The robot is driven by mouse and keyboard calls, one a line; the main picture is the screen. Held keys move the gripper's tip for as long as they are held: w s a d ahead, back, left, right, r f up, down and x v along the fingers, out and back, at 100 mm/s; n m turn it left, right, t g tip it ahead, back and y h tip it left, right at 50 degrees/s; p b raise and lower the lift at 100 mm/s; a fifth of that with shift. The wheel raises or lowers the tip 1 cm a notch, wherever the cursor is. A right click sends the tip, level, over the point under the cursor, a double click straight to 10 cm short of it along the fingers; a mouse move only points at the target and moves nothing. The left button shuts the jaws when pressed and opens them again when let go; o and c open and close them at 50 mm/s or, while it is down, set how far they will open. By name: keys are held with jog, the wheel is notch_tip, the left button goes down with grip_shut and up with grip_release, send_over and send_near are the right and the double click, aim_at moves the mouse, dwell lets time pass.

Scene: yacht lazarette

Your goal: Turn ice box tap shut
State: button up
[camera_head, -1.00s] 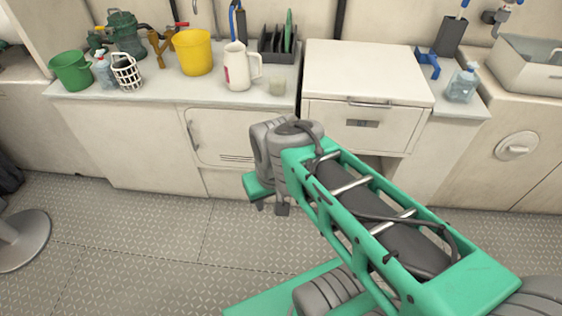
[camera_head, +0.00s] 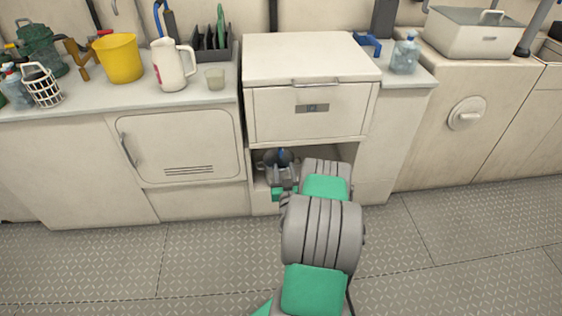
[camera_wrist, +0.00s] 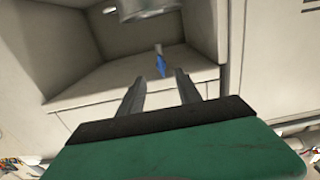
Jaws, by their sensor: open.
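The ice box (camera_head: 308,105) is a white chest with a latched front, set above an open recess in the counter. In the wrist view a small tap with a blue lever (camera_wrist: 161,66) on a short grey stem stands inside the recess, lever pointing down toward my fingers. A spot of blue also shows in the recess in the head view (camera_head: 282,153), partly hidden by my wrist. My gripper (camera_wrist: 160,82) is open and empty, its two fingers pointing into the recess. The lever appears ahead of the gap between the fingertips, apart from them.
A grey metal cylinder (camera_wrist: 148,8) hangs at the top of the wrist view, above the lever. The recess walls and its sill (camera_wrist: 75,95) are close around my fingers. A closed locker door (camera_head: 180,145) lies to the left. Floor (camera_head: 450,235) is clear to the right.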

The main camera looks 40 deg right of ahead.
aim_at(281, 154)
jog(key=x, duration=0.7)
jog(key=shift+w+d+r+p, duration=0.1)
jog(key=shift+w+p, duration=0.3)
jog(key=shift+c, duration=0.2)
grip_shut()
